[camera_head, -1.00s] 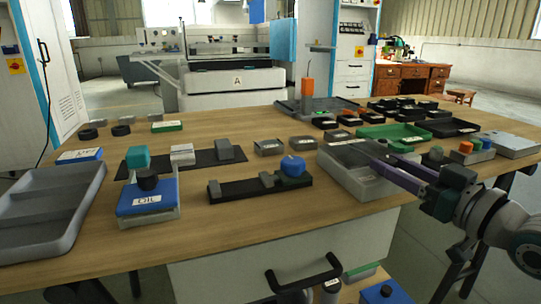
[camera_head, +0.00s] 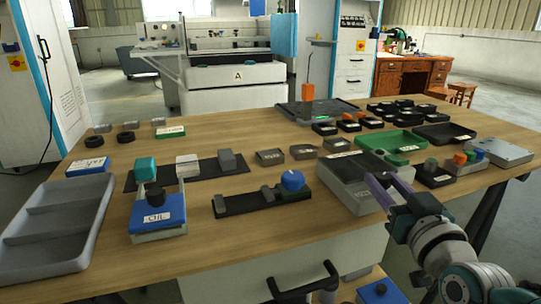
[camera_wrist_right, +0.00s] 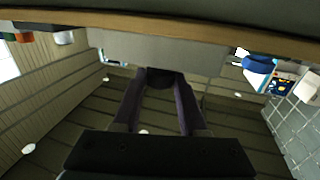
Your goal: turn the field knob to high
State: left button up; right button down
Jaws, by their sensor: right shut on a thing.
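The grey box (camera_head: 338,178) stands at the right front of the wooden table, with a white label on it. My right gripper (camera_head: 376,186) comes in from the lower right, its purple fingers at the box's right side. In the right wrist view, its fingers (camera_wrist_right: 161,88) are shut on a dark round knob (camera_wrist_right: 160,78) in front of the box's grey face (camera_wrist_right: 205,58). In the head view the knob is hidden by my gripper. No scale or high mark can be read. My left gripper is not in view.
A black rail fixture with a blue knob (camera_head: 292,180) lies left of the box. A green tray (camera_head: 405,147) and small blocks lie behind and right of it. A blue OIL box (camera_head: 158,216) and a grey divided tray (camera_head: 60,258) are at left.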

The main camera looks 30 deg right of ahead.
jog(key=shift+h, duration=0.3)
jog(key=shift+c, duration=2.2)
grip_release()
jog(key=p+v, duration=0.2)
jog(key=v, duration=0.8)
jog(key=shift+r, duration=0.15)
